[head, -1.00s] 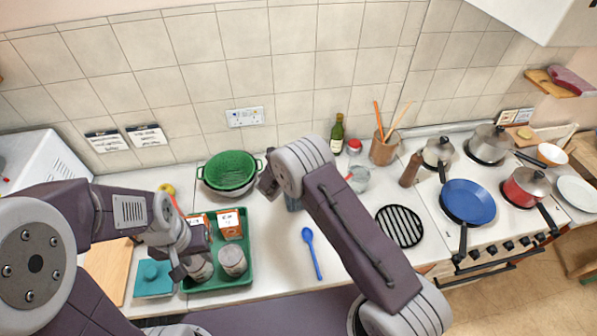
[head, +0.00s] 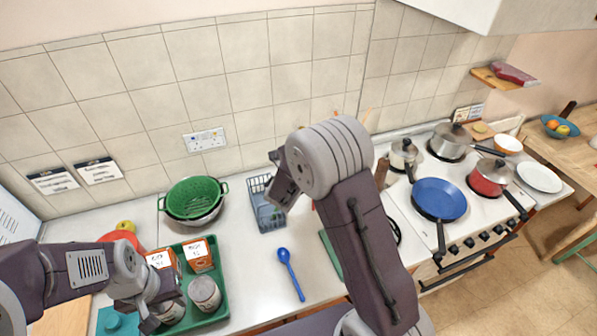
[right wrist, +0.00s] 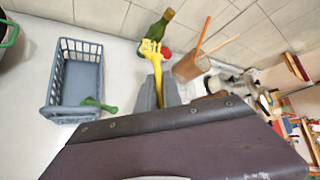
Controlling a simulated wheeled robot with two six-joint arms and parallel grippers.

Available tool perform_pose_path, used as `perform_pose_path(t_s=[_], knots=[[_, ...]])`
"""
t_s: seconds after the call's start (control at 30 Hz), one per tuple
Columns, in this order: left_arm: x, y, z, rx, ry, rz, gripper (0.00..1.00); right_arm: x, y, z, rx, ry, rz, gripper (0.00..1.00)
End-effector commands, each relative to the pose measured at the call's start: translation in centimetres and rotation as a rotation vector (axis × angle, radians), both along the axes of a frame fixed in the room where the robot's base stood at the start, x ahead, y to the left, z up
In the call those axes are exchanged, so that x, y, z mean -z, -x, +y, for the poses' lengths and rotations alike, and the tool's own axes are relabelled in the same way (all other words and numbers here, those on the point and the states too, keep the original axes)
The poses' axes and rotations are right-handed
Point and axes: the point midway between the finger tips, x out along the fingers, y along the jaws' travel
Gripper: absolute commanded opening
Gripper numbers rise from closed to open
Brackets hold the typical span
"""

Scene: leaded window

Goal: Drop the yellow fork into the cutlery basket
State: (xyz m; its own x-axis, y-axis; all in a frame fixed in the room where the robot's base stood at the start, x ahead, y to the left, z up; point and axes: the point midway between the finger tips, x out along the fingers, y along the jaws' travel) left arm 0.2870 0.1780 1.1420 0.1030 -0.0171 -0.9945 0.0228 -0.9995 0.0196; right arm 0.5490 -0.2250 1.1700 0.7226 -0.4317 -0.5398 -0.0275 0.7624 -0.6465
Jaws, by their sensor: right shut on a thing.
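The yellow fork (right wrist: 153,58) stands up between the fingers of my right gripper (right wrist: 158,90) in the right wrist view, tines upward. That gripper is shut on it. The blue-grey cutlery basket (right wrist: 76,82) is to the left of the fork and apart from it. The basket (head: 266,208) also shows in the head view, just left of my right arm, which hides the right gripper and fork there. My left gripper (head: 152,314) is beside the cans on the green tray; its finger gap is unclear.
A green item (right wrist: 97,104) shows at the basket's near side. A green colander (head: 193,197) stands left of the basket. A blue spoon (head: 291,272) lies in front. The green tray (head: 219,292) holds tins and boxes. A bottle (right wrist: 158,24) and utensil pot (right wrist: 190,67) stand beyond the fork.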

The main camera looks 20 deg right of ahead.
Motion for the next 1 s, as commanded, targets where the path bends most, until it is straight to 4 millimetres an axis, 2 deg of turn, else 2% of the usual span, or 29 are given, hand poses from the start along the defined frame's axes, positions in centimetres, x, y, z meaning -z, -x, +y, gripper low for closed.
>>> perform_pose_path(t_s=[0.13,0.23,0.43,0.5,0.63,0.87,1.0], knots=[[-0.1,0.0,0.0,0.000,0.000,0.000,0.36,-1.2,-1.1,-0.6,0.027,-0.002,-0.005,0.00],[-0.8,0.0,0.0,0.000,0.000,0.000,0.36,-2.1,-2.6,0.2,0.056,-0.002,-0.003,0.00],[-2.9,0.0,0.0,0.000,0.000,0.000,0.36,-2.3,-5.1,5.3,0.060,-0.001,0.002,0.00],[-3.5,0.0,0.0,0.000,0.000,0.000,0.36,-1.9,-5.4,7.1,0.049,0.002,0.003,0.00],[-4.0,0.0,0.0,0.000,0.000,0.000,0.36,-1.0,-5.2,9.2,0.014,0.002,0.004,0.00],[-3.6,0.0,0.0,0.000,0.000,0.000,0.36,-0.5,-5.1,9.6,0.004,0.000,0.000,0.00],[-2.5,0.0,0.0,0.000,0.000,0.000,0.36,0.8,-5.1,9.6,0.004,0.001,0.001,0.00]])
